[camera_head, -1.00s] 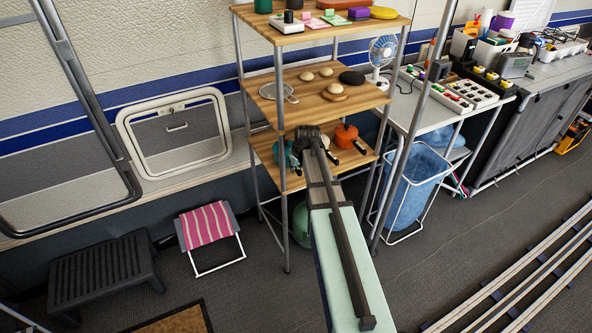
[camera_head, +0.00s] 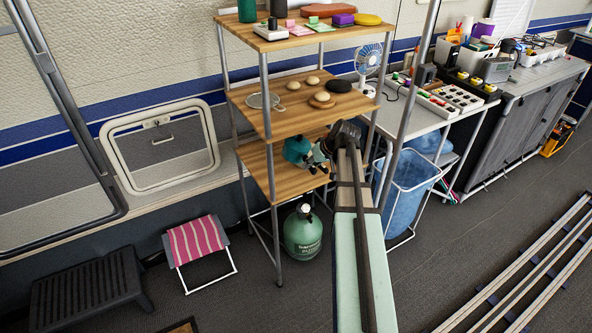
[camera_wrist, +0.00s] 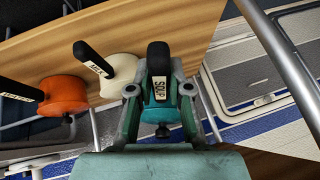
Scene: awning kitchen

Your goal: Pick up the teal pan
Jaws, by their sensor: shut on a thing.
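The teal pan (camera_head: 297,149) shows in the head view at the front of the shelf rack, just above the lower shelf's level. My arm covers part of the lower shelf in the head view. Whether the pan clears the shelf fully is hard to tell.
A cream pan (camera_wrist: 120,72) and an orange pan (camera_wrist: 62,95) stand on the wooden shelf (camera_wrist: 185,25) beside the teal one. A shelf post (camera_head: 271,170) is close to the left of my gripper. The middle shelf (camera_head: 285,121) is just above. A green gas bottle (camera_head: 303,232) stands below.

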